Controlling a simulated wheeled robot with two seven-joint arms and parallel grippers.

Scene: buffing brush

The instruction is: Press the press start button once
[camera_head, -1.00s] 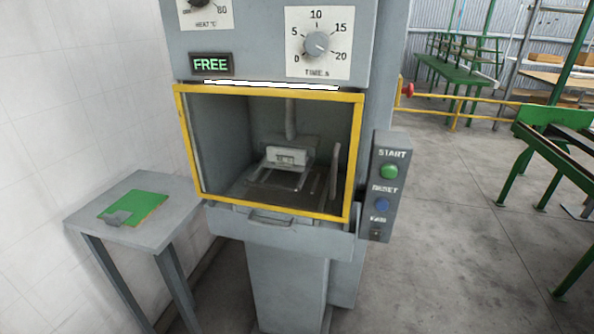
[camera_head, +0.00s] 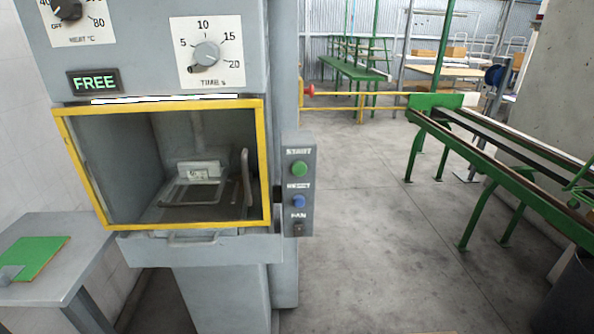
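The green start button (camera_head: 299,169) is the top control on a grey panel (camera_head: 302,217) at the right side of the press (camera_head: 210,268). Below it are a blue reset button (camera_head: 298,201) and a dark fan switch (camera_head: 298,229). The press has a yellow-framed opening with a small plate fixture (camera_head: 200,172) inside. Its display (camera_head: 94,81) reads FREE. Neither of my grippers is in view.
A grey side table (camera_head: 45,288) with a green board (camera_head: 32,256) stands at the left. Open concrete floor (camera_head: 375,230) lies right of the press. A green conveyor frame (camera_head: 490,170) and a dark bin (camera_head: 570,305) stand farther right.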

